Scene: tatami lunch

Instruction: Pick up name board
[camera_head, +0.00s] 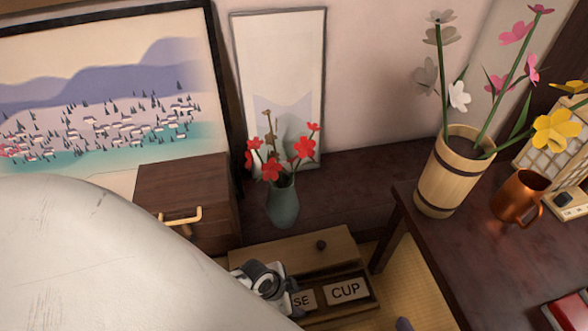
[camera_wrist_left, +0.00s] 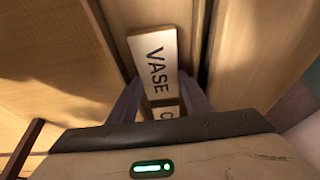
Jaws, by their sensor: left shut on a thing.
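Two pale name boards with black letters sit in a shallow wooden drawer or box. In the head view, the VASE board (camera_head: 302,300) shows only its "SE" end beside my left gripper (camera_head: 285,294), and the CUP board (camera_head: 346,290) lies to its right. In the left wrist view, the VASE board (camera_wrist_left: 153,60) stands between the two grey fingers of my left gripper (camera_wrist_left: 160,100), which is shut on it. Part of the CUP board (camera_wrist_left: 165,111) shows just below it, with only a "C" readable. My right gripper is out of view.
The wooden drawer (camera_head: 322,251) has a dark round knob. A green vase (camera_head: 283,205) with red flowers stands behind it. A dark table at the right bears a wooden bucket (camera_head: 447,190) of flowers and a copper mug (camera_head: 517,196). A dark cabinet (camera_head: 190,190) stands left.

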